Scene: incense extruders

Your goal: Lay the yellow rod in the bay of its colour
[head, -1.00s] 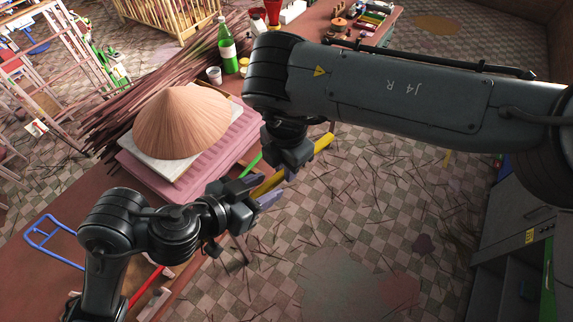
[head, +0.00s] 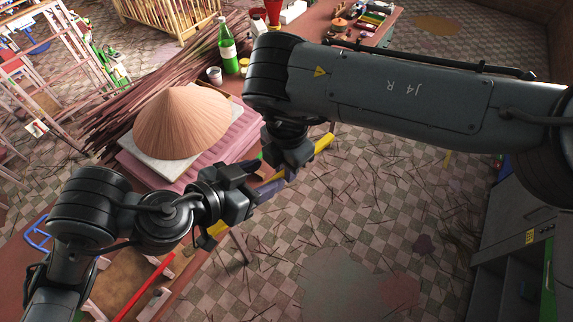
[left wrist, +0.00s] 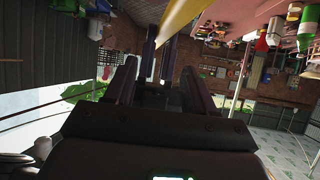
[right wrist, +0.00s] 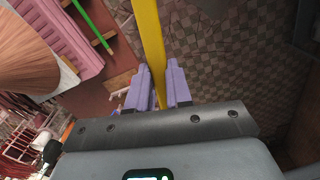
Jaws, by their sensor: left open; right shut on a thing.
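The yellow rod (head: 323,144) is held in the air over the floor, by the table's edge. Another stretch of it shows below my left gripper (head: 258,187). My right gripper (right wrist: 158,88) is shut on the rod, which runs out between its pale purple fingers. My left gripper is open and empty, close to the rod; the rod also shows in the left wrist view (left wrist: 180,22), past its fingers. A red bar (head: 145,290) and part of a blue frame (head: 38,235) lie on the table. I cannot make out a yellow bay.
A green stick (right wrist: 92,25) shows in the right wrist view. Tiled floor is open at the right.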

